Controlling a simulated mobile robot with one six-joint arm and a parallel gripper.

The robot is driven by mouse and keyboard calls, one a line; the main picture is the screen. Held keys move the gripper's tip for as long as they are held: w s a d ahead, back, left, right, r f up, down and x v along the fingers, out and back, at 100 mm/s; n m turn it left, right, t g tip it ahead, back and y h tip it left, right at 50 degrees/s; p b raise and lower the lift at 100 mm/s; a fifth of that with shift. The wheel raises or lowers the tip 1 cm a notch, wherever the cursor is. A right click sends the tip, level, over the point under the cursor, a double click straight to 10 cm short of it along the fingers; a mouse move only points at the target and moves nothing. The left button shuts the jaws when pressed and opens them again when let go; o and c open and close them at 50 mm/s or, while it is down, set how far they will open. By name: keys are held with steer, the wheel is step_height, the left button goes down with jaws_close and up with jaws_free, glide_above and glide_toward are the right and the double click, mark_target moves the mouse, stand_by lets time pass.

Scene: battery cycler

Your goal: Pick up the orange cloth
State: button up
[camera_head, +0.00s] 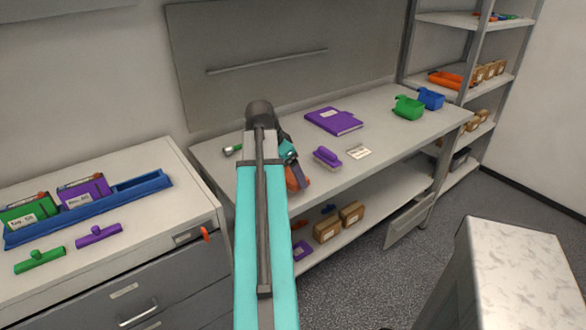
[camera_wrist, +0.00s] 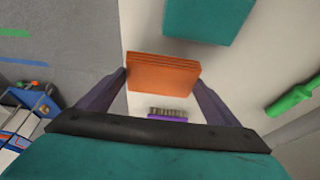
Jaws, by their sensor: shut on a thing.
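The orange cloth (camera_wrist: 162,74) looks like a flat folded stack with layered edges. In the wrist view it sits between the two dark fingers of my gripper (camera_wrist: 160,82), which are shut on its left and right sides. In the head view the orange cloth (camera_head: 297,178) shows just below the teal body of my gripper (camera_head: 290,165), in front of the bench's front edge area. My arm hides part of the bench there. I cannot tell from these views how far the cloth is above the bench.
A purple brush (camera_head: 327,157) and a small label card (camera_head: 358,151) lie on the bench (camera_head: 240,178) to the right. A purple binder (camera_head: 333,120) and green (camera_head: 408,107) and blue bins (camera_head: 431,98) lie farther back. A drawer cabinet (camera_head: 150,245) stands at left.

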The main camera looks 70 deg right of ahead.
steer(key=a, duration=0.3)
steer(key=a+b, duration=0.1)
steer(key=a, duration=0.2)
steer(key=s+a, duration=0.1)
steer(key=a, duration=0.2)
steer(key=shift+r, duration=0.4)
